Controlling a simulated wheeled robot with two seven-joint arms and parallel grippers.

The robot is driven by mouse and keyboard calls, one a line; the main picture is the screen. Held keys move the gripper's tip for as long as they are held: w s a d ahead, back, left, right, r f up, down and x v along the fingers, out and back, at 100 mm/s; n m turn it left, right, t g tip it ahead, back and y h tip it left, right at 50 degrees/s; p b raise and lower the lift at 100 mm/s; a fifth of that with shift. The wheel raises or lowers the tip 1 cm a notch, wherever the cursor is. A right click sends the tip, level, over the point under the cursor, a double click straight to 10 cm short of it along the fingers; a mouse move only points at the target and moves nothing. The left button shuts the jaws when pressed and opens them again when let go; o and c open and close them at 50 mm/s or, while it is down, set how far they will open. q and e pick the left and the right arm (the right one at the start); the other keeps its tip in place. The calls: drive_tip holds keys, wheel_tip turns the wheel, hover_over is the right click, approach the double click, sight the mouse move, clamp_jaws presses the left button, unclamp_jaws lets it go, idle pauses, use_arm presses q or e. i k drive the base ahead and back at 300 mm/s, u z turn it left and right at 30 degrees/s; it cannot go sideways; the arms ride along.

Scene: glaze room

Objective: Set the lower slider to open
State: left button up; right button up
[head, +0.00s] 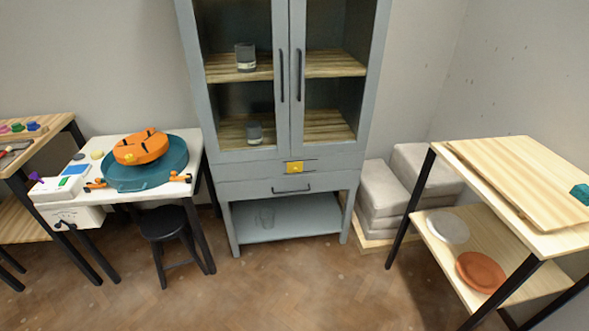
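A yellow slider block (295,167) sits on a dark horizontal track on the front of the grey-blue cabinet (228,170). The track is below the glass doors and above a drawer (290,187) with a dark handle. The block is near the left to middle part of the track. I see only this one slider clearly, and I cannot read any marks beside it. Neither of my grippers is in view.
A white table (125,150) at left holds a teal basin (170,171), an orange round piece (140,149) and a white box (58,190). A black stool (162,224) stands before it. A wooden table (500,165) stands right. Floor (290,285) before the cabinet is clear.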

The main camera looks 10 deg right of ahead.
sight(292, 167)
drive_tip(key=k, duration=0.5)
drive_tip(key=u, duration=0.5)
drive_tip(key=i, duration=1.3)
drive_tip(key=u, duration=0.15)
